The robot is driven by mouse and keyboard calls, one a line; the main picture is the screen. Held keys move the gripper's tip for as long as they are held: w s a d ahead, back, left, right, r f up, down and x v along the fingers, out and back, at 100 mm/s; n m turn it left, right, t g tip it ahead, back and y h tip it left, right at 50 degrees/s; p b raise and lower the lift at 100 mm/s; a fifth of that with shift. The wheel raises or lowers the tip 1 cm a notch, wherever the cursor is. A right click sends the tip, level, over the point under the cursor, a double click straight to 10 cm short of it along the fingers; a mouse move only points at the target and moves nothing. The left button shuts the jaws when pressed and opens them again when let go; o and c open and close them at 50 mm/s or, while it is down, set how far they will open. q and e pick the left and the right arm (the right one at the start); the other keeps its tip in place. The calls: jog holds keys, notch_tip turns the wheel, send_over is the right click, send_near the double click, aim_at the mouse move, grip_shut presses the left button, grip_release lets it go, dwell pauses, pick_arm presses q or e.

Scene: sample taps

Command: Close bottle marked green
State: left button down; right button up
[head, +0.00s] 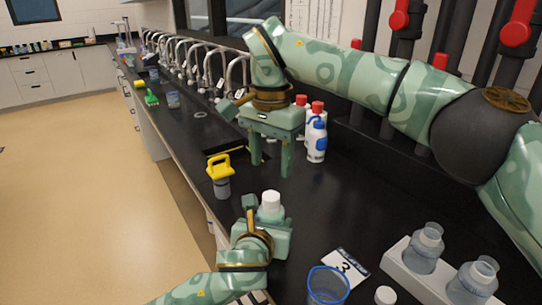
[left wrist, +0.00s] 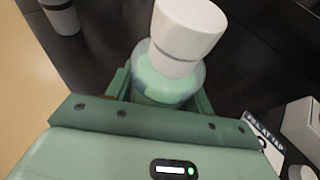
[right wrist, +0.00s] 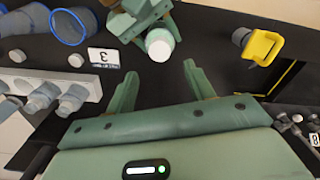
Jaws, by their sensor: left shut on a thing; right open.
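My left gripper (head: 262,214) is shut on an upright bottle (left wrist: 170,85), which looks pale green in the left wrist view. A white cap (head: 271,201) sits on top of the bottle's neck; it also shows large in the left wrist view (left wrist: 187,28). I cannot tell how tightly it sits. No clear green mark is readable. My right gripper (head: 271,167) is open and empty, fingers pointing down, above and beyond the bottle. In the right wrist view the capped bottle (right wrist: 160,44) lies ahead of its open fingers.
A white rack (head: 408,267) holds open bottles (head: 426,247) at the front right. Near it are a loose white cap (head: 386,295), a card marked 3 (head: 345,265) and a blue-rimmed beaker (head: 328,285). A yellow-handled container (head: 219,175) stands left; a wash bottle (head: 316,141) stands behind.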

aim_at(271, 195)
jog(key=shift+n, duration=0.3)
jog(key=shift+f, duration=4)
jog(key=c, duration=1)
